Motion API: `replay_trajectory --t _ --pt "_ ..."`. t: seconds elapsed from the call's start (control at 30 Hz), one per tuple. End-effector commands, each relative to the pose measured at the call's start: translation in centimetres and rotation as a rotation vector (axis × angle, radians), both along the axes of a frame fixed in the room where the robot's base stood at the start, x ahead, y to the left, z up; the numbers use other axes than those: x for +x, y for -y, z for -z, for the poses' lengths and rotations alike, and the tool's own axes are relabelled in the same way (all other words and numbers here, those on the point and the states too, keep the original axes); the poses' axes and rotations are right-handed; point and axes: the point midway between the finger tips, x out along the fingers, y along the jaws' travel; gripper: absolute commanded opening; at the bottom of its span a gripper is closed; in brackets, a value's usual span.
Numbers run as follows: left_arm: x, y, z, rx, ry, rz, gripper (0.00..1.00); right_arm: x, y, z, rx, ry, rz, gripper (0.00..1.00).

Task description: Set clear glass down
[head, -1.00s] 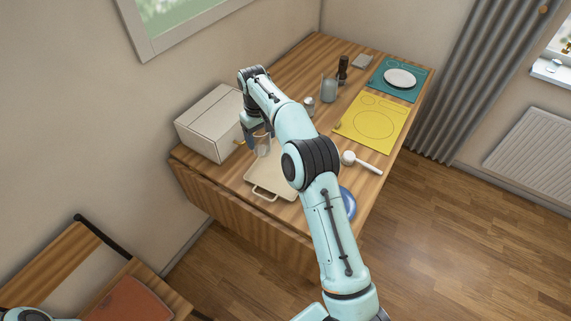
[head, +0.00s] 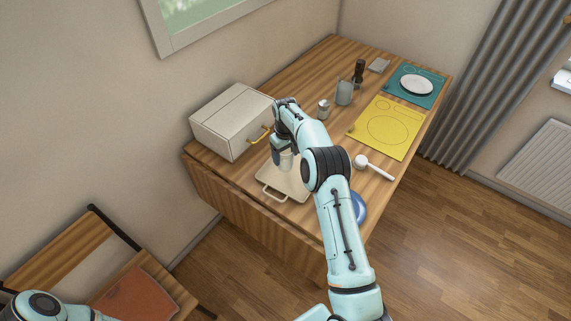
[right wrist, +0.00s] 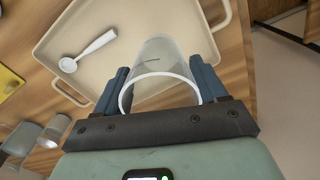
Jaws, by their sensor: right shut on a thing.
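My right gripper (head: 283,158) is shut on the clear glass (head: 287,161), over the beige tray (head: 270,180). In the right wrist view the glass (right wrist: 160,66) sits between the two blue fingers of the right gripper (right wrist: 160,88), with its rim towards the camera. The tray (right wrist: 140,22) fills the background behind it. I cannot tell whether the glass's base touches the tray. My left gripper is out of view; only part of that arm shows at the lower left.
A white spoon (right wrist: 88,50) lies within the tray's outline in the wrist view. A pale box (head: 232,120) stands left of the gripper.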

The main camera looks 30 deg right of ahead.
Motion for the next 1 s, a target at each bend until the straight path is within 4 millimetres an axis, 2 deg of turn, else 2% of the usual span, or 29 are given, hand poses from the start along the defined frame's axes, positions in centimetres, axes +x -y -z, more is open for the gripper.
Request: replay_trajectory --t 0.27,0.5,0.9,0.93,1.0 --pt "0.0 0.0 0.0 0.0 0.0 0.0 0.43 0.1 0.0 2.3 0.0 0.001 0.0 0.33" --pt "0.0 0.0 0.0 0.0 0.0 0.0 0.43 0.0 0.0 5.6 0.0 0.002 0.0 0.33" --pt "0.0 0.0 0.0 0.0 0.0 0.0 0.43 0.1 0.0 6.1 0.0 0.003 0.0 0.33" --pt "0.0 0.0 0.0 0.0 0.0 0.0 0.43 0.1 0.0 6.1 0.0 0.002 0.0 0.81" --pt "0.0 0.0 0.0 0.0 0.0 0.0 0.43 0.1 0.0 6.1 0.0 0.002 0.0 0.97"
